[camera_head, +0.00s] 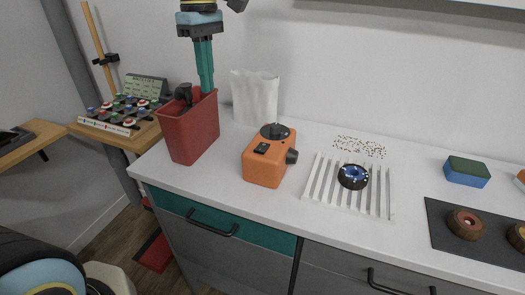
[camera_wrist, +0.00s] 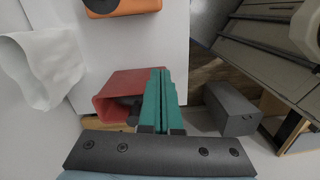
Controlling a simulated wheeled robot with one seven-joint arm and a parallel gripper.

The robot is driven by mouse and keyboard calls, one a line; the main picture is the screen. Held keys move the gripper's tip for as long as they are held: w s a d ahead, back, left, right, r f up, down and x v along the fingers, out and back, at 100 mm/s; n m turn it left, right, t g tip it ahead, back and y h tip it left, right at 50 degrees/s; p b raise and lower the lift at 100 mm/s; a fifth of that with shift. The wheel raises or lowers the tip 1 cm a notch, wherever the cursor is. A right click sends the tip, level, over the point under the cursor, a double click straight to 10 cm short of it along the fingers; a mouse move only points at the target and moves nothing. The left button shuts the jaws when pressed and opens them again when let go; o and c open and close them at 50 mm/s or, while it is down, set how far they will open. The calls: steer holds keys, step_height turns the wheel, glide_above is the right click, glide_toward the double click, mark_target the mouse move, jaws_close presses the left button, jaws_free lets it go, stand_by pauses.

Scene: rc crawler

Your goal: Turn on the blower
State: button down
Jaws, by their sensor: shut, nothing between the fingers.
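The blower (camera_head: 268,155) is the orange box-shaped device on the white counter, with a black round top, a dark switch (camera_head: 262,148) on its upper face and a black nozzle on its right side. Its orange edge also shows at the top of the wrist view (camera_wrist: 125,7). My gripper (camera_head: 207,88) has long teal fingers, closed together and empty, pointing down over the red bin (camera_head: 190,132) to the left of the blower. In the wrist view, the closed fingers (camera_wrist: 160,72) appear in front of the red bin (camera_wrist: 115,88). I cannot tell the switch's position.
A white paper bag (camera_head: 254,98) stands behind the bin. A slatted white rack (camera_head: 314,180) with a blue-hubbed wheel (camera_head: 353,176) lies right of the blower, with small brown bits behind it. A sponge (camera_head: 467,171) and brown wheels (camera_head: 466,222) on a dark mat are farther right.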

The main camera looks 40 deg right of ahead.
step_height(320, 180, up, 2)
steer(key=n+b, duration=0.2)
glide_above(260, 150)
steer(key=w+d, duration=0.1)
steer(key=w, duration=0.1)
steer(key=shift+s+d+r+y, duration=0.25)
steer(key=shift+s+d+y, duration=0.15)
steer(key=shift+s, duration=0.1)
steer(key=f, duration=0.4)
steer(key=a+f+p, duration=0.1)
steer(key=f, duration=0.4)
steer(key=s+f+p, duration=0.1)
steer(key=f, duration=0.4)
steer(key=shift+a, duration=0.25)
steer(key=shift+a+f, duration=0.15)
steer(key=shift+f, duration=0.1)
steer(key=shift+r, duration=0.1)
